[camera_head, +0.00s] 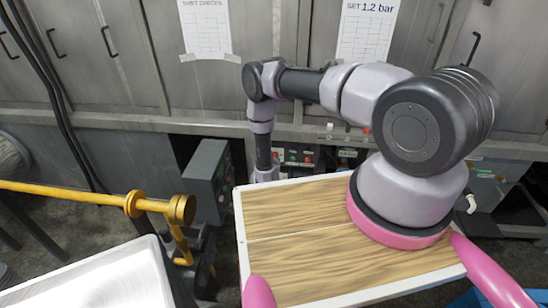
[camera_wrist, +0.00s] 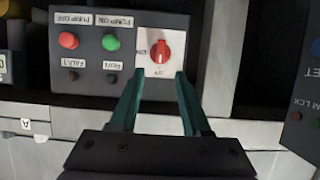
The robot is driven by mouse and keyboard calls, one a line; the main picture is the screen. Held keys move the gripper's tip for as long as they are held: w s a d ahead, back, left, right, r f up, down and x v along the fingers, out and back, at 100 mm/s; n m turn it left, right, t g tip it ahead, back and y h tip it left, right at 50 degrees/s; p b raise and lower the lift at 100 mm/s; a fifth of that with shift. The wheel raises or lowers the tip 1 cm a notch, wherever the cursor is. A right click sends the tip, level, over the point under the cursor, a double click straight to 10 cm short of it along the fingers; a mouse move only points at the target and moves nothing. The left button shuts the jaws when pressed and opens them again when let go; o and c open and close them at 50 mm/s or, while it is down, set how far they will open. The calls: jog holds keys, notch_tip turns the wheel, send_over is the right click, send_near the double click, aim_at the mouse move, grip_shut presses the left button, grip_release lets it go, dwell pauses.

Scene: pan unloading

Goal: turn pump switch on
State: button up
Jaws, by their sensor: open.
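The pump switch (camera_wrist: 160,52) is a red rotary knob on a white plate at the right of a dark control box (camera_wrist: 75,85). Its handle looks roughly upright in the wrist view; small lettering is beside and below it. My gripper (camera_wrist: 160,75) is open, its two teal fingers pointing at the switch from below in the picture, one tip on each side of the knob's lower part. I cannot tell whether they touch it. In the head view the control box (camera_head: 297,156) is small, behind the wood-topped board, and my gripper's fingers are hidden.
The box also has a red button (camera_wrist: 69,40), a green button (camera_wrist: 111,42) and two dark lamps, with upside-down labels. Another dark panel (camera_wrist: 300,115) stands at the right. In the head view, a grey box (camera_head: 207,180) and a yellow bar (camera_head: 80,193) are at the left.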

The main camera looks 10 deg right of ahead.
jog(key=x, duration=0.6)
jog(key=shift+f, duration=0.1)
grip_shut()
